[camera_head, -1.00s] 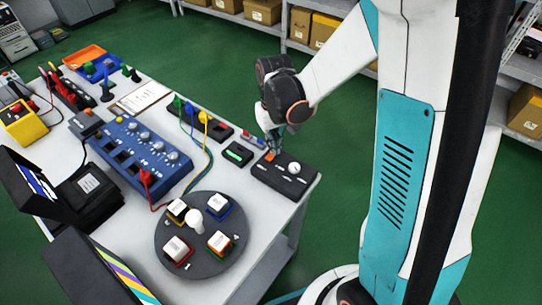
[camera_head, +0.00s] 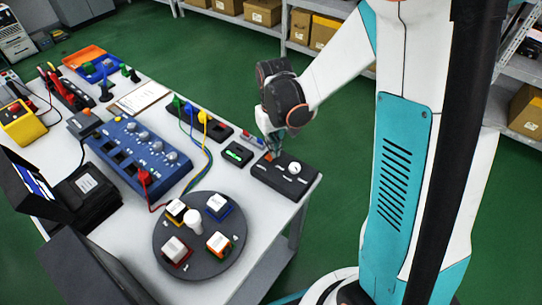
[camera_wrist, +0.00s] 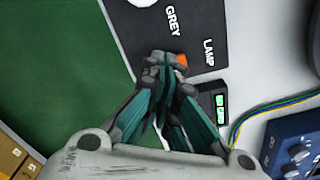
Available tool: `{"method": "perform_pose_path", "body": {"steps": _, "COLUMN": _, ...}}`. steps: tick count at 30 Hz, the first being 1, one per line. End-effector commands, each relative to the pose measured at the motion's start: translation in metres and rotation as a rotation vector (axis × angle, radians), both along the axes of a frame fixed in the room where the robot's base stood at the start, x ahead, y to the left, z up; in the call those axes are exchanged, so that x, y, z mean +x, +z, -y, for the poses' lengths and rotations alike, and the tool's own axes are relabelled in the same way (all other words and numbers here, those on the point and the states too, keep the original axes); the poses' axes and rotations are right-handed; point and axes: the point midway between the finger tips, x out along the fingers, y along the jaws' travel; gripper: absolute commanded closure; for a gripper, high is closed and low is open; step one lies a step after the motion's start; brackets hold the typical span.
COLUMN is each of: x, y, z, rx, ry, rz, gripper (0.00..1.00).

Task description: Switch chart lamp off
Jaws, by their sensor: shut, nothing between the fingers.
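A black control box (camera_head: 287,181) with a white knob (camera_head: 294,169) sits at the near right corner of the table. In the wrist view the box (camera_wrist: 150,38) carries the words GREY and LAMP. A small orange switch (camera_wrist: 183,61) shows beside LAMP, partly hidden by my fingers. My gripper (camera_head: 273,150) points down at this switch end of the box; it also shows in the wrist view (camera_wrist: 163,64). It is shut and empty, its tips at or very near the switch; contact cannot be told. A dark chart panel (camera_head: 85,268) stands at the lower left.
A round dark turntable (camera_head: 198,252) with several coloured blocks stands left of the box. A small device with a green display (camera_head: 238,154) lies close beside my gripper. A blue instrument (camera_head: 140,155) and cables are farther left. Green floor is open to the right.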

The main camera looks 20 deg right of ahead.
Motion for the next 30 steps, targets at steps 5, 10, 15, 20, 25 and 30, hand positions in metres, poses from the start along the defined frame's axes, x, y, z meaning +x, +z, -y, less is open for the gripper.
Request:
{"method": "perform_pose_path", "body": {"steps": 5, "x": 0.000, "y": -0.003, "z": 0.000, "rx": 0.000, "ry": 0.000, "rz": 0.000, "gripper": 1.00}}
{"method": "perform_pose_path", "body": {"steps": 10, "x": 0.000, "y": 0.001, "z": 0.000, "rx": 0.000, "ry": 0.000, "rz": 0.000, "gripper": 1.00}}
{"method": "perform_pose_path", "body": {"steps": 15, "x": 0.000, "y": 0.012, "z": 0.000, "rx": 0.000, "ry": 0.000, "rz": 0.000, "gripper": 1.00}}
{"method": "perform_pose_path", "body": {"steps": 20, "x": 0.000, "y": 0.024, "z": 0.000, "rx": 0.000, "ry": 0.000, "rz": 0.000, "gripper": 1.00}}
{"method": "perform_pose_path", "body": {"steps": 25, "x": 0.000, "y": 0.036, "z": 0.000, "rx": 0.000, "ry": 0.000, "rz": 0.000, "gripper": 1.00}}
{"method": "perform_pose_path", "body": {"steps": 30, "x": 0.000, "y": 0.049, "z": 0.000, "rx": 0.000, "ry": 0.000, "rz": 0.000, "gripper": 1.00}}
